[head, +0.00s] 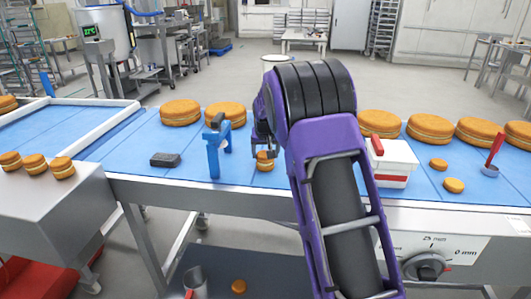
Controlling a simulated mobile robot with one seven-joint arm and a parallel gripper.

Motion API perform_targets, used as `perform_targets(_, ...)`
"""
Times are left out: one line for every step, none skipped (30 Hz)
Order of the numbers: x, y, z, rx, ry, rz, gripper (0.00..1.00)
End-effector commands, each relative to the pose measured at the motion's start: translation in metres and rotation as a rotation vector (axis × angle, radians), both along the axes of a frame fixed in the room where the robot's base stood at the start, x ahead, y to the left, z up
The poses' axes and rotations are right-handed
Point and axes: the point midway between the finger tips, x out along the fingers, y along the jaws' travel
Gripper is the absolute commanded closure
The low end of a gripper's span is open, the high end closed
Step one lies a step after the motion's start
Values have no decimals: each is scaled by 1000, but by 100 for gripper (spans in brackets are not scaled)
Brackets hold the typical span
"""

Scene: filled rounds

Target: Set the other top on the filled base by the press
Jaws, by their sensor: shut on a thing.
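My gripper (264,148) points down at the belt, just right of the blue press (217,146), and is mostly hidden by my purple arm. It is shut on a small orange round (265,156), which I take to be a top. Orange and a pale layer show low under the fingers, probably the filled base (265,166) on the blue belt. I cannot tell whether top and base touch. Two loose small orange rounds lie on the belt at right, one behind (438,164) and one nearer the front edge (453,185).
Large filled rounds (181,112) line the belt's far side. A dark block (165,159) lies left of the press. A white box (397,164) and a red-handled ladle (493,158) stand at right. Several small filled rounds (34,166) sit on a steel box (45,200).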

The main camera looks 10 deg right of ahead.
Motion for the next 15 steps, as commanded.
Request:
perform_targets(0, 0, -1, 0, 0, 0, 49)
perform_targets(0, 0, -2, 0, 0, 0, 49)
perform_targets(0, 0, -2, 0, 0, 0, 49)
perform_targets(0, 0, -2, 0, 0, 0, 49)
perform_targets(0, 0, -3, 0, 0, 0, 49)
perform_targets(0, 0, -3, 0, 0, 0, 49)
perform_targets(0, 0, -4, 0, 0, 0, 49)
perform_targets(0, 0, -4, 0, 0, 0, 49)
perform_targets(0, 0, -4, 0, 0, 0, 21)
perform_targets(0, 0, -3, 0, 0, 0, 15)
perform_targets(0, 0, -3, 0, 0, 0, 10)
perform_targets(0, 0, -3, 0, 0, 0, 3)
perform_targets(0, 0, -3, 0, 0, 0, 0)
perform_targets(0, 0, -3, 0, 0, 0, 0)
perform_targets(0, 0, -3, 0, 0, 0, 0)
